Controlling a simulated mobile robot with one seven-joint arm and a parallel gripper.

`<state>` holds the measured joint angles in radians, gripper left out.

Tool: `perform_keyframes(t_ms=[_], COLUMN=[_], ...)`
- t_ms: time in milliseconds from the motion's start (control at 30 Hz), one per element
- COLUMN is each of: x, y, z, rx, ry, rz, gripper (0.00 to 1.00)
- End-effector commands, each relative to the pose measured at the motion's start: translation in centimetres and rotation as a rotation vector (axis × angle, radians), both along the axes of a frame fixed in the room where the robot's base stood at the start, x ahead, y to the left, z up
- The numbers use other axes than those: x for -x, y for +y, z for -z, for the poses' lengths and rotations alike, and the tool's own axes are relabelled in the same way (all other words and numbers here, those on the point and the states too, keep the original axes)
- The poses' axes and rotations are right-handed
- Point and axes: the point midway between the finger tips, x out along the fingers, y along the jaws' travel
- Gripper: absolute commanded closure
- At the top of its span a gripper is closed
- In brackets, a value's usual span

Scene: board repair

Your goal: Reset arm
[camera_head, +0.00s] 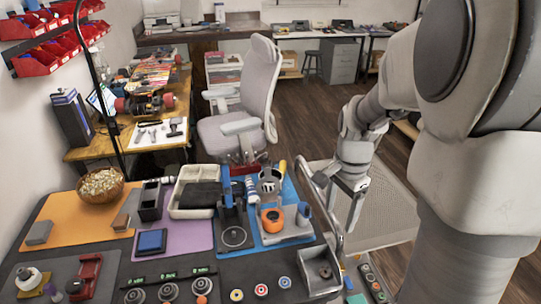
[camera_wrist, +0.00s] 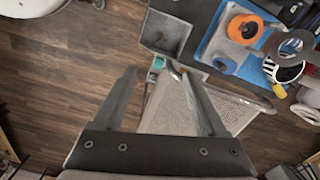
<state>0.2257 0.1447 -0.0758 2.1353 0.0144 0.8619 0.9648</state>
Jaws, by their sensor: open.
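My gripper (camera_head: 346,203) hangs from my bent arm just right of the workbench, pointing down over the mesh cart surface. In the wrist view my gripper (camera_wrist: 160,95) shows two long fingers spread apart, with nothing between them but floor and the mesh panel below. No object is in its grasp. My arm fills the right side of the head view.
The workbench (camera_head: 50,263) carries orange, purple and blue mats with tools. A grey square bin (camera_wrist: 166,32) sits at its corner near my gripper. An orange tape roll (camera_wrist: 245,28) lies on the blue mat. A grey chair (camera_head: 235,95) stands behind. Wooden floor (camera_head: 308,117) is open beyond.

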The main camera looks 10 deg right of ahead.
Motion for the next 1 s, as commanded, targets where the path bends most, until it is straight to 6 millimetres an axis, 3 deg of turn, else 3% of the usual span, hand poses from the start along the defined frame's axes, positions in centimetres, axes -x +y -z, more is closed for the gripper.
perform_keyframes(t_ms=[133, 267, 500, 700, 1000], x=[0.2, 1.1, 4.2, 7.4, 11.5], y=[0.5, 2.0, 5.5, 8.0, 10.3], z=[-1.0, -3.7, -9.3, -12.7, -15.3], rx=[0.003, 0.017, 0.077, 0.154, 0.281], ry=[-0.02, -0.074, -0.203, -0.302, -0.404], rz=[-0.044, -0.176, -0.533, -0.826, -1.172], gripper=[0.25, 0.25, 0.25, 0.25, 0.25])
